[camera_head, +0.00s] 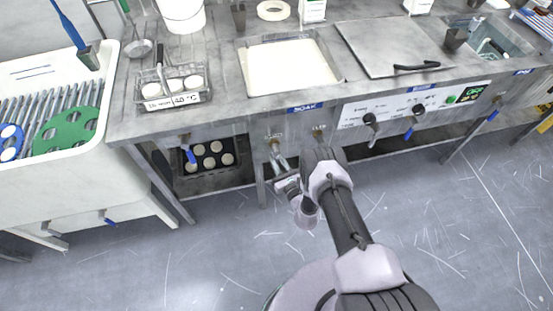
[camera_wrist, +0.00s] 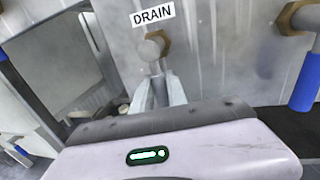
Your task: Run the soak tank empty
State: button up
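The soak tank (camera_head: 292,66) is an open basin set in the steel bench, filled with a pale, milky liquid up near its rim. A blue SOAK label (camera_head: 305,107) is on the bench front below it. Beneath is the drain valve (camera_head: 275,142); in the wrist view its brass fitting (camera_wrist: 160,42) sits under a DRAIN label (camera_wrist: 153,15). My gripper (camera_wrist: 160,90) is right below the fitting, its two fingers on either side of the grey valve stem. Whether the fingers press on it is unclear; the lower part of the valve handle is hidden.
A second valve with a blue handle (camera_wrist: 305,82) is close on the right. A wire basket (camera_head: 172,88) with white discs stands on the bench at left. A lower shelf (camera_head: 208,175) holds several pale discs. The floor (camera_head: 430,210) in front is clear.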

grip_shut()
jog(key=shift+s, duration=0.1)
dwell(1.2)
